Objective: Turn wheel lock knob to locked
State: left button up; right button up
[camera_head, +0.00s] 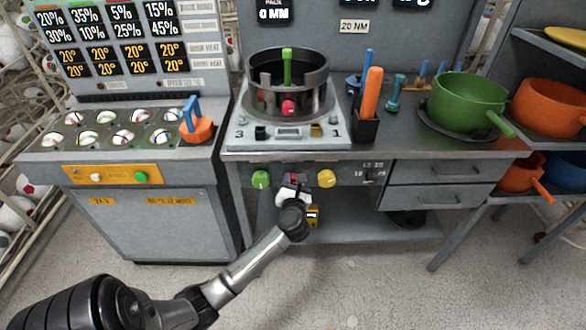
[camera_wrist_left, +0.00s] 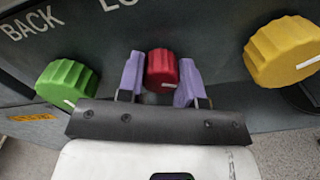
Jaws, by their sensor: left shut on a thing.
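A row of three knobs sits on the front panel under the press: green (camera_head: 261,179), red (camera_head: 290,180) and yellow (camera_head: 326,179). In the left wrist view the red knob (camera_wrist_left: 162,70) is in the middle, with the green knob (camera_wrist_left: 67,80) to its left and the yellow knob (camera_wrist_left: 285,50) to its right. My left gripper (camera_head: 292,188) has its purple fingers on both sides of the red knob and is shut on it. Labels above read "BACK" and a cut-off "LO". My right gripper is not in view.
The press with a dark ring (camera_head: 262,100) and green handle (camera_head: 287,65) stands on the bench above. A ball tray (camera_head: 60,158) is at left. A black holder with an orange handle (camera_head: 371,92) and a green pot (camera_head: 467,103) are at right. The floor in front is clear.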

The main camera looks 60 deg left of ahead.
pick_arm(q)
jog(key=m+p, duration=0.3)
jog(key=p, duration=0.1)
jog(key=m+p, duration=0.3)
jog(key=p, duration=0.1)
jog(key=m+p, duration=0.3)
jog(key=p, duration=0.1)
jog(key=shift+r+p, duration=0.3)
jog(key=shift+p, duration=0.1)
jog(key=m+p, duration=0.2)
jog(key=shift+f+m, duration=0.1)
jog(key=shift+m, duration=0.3)
jog(key=shift+f+m+p, duration=0.1)
jog(key=shift+m+p, duration=0.7)
jog(key=shift+f, duration=0.1)
jog(key=o, duration=0.9)
